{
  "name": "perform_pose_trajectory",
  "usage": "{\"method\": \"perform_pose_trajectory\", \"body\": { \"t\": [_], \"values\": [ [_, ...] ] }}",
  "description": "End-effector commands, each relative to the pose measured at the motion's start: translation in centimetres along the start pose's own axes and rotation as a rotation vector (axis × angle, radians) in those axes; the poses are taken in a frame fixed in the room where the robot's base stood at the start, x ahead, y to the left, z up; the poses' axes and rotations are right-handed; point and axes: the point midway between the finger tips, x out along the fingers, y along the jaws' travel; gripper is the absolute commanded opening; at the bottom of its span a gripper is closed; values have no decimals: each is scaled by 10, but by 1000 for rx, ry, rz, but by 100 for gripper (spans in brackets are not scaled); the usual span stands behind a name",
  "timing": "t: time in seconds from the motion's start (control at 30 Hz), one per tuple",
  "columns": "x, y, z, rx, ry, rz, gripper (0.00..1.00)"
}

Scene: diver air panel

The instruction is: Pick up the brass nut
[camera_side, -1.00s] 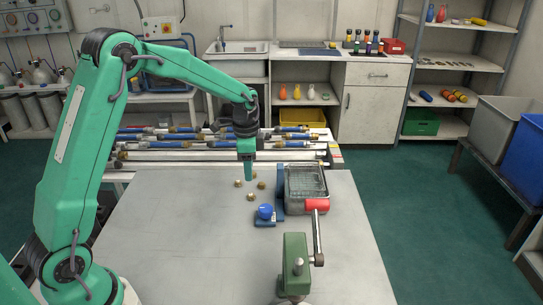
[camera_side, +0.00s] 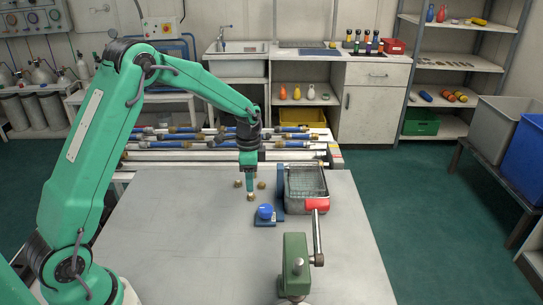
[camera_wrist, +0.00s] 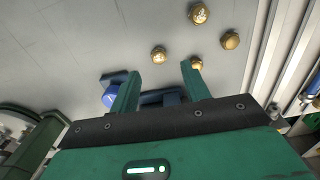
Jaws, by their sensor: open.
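Several small brass nuts lie on the grey table in a loose group. The nearest one to the blue fixture (camera_side: 251,197) shows just below my fingertips in the side view. In the wrist view this nut (camera_wrist: 159,55) appears just past the gap between the fingertips. Another nut (camera_wrist: 196,63) shows at the tip of the right finger, partly hidden by it. Two more nuts (camera_wrist: 199,13) (camera_wrist: 230,39) lie farther off. My gripper (camera_side: 250,190) points down, low over the group; its two fingers (camera_wrist: 160,71) are apart with nothing held between them.
A blue fixture with a round blue knob (camera_side: 265,211) stands close by at the front right. Hoses (camera_side: 190,145) lie behind the table. The table's left front is clear.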

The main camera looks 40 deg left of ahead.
Motion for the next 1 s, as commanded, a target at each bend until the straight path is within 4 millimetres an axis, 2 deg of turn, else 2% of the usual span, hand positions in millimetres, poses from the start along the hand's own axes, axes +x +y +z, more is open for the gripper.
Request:
{"method": "perform_pose_trajectory", "body": {
  "t": [0.5, 1.0],
  "values": [
    [48, 2, 0, 0, -2, 3, 47],
    [51, 2, 0, 0, -1, 1, 47]
  ]
}}
